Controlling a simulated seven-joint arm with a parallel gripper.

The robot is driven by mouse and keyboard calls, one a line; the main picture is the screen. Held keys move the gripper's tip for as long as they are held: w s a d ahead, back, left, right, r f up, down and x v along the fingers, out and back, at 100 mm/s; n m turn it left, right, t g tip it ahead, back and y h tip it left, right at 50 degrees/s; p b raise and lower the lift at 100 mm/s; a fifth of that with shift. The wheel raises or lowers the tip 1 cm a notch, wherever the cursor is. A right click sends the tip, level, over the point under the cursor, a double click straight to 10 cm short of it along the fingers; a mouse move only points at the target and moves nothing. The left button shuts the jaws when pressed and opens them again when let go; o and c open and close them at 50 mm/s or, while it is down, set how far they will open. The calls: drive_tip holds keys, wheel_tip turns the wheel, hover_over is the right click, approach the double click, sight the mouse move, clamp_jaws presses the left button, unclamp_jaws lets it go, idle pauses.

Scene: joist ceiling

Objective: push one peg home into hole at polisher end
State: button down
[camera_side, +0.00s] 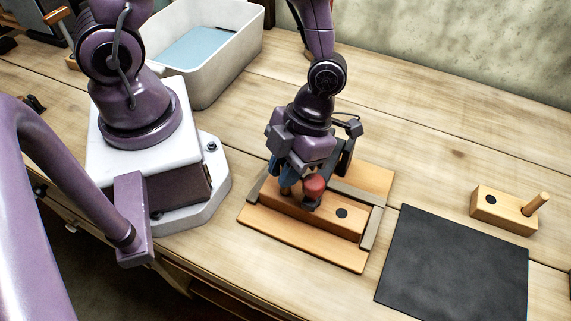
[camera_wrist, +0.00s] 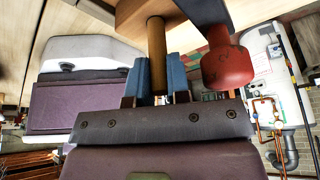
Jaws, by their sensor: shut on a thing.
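My gripper (camera_side: 284,180) has blue fingers and points down over the left part of a wooden block (camera_side: 323,219) in a fixture. In the wrist view the gripper (camera_wrist: 157,75) is shut on a round wooden peg (camera_wrist: 157,45), with a finger on each side. The peg's far end meets the block (camera_wrist: 138,14) there; how deep it sits in a hole I cannot tell. A dark round hole (camera_side: 341,212) shows in the right part of the block. The block end under the gripper is largely hidden in the side view.
A red-tipped clamp (camera_side: 314,187) stands close beside my gripper; its red tip (camera_wrist: 228,67) also shows in the wrist view. A black mat (camera_side: 455,265) lies right of the fixture base (camera_side: 300,240). Beyond it is another block (camera_side: 500,212) with an upright peg (camera_side: 536,203). A pale bin (camera_side: 232,75) stands behind.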

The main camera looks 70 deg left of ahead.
drive_tip(key=shift+f, duration=0.8)
idle(0.5)
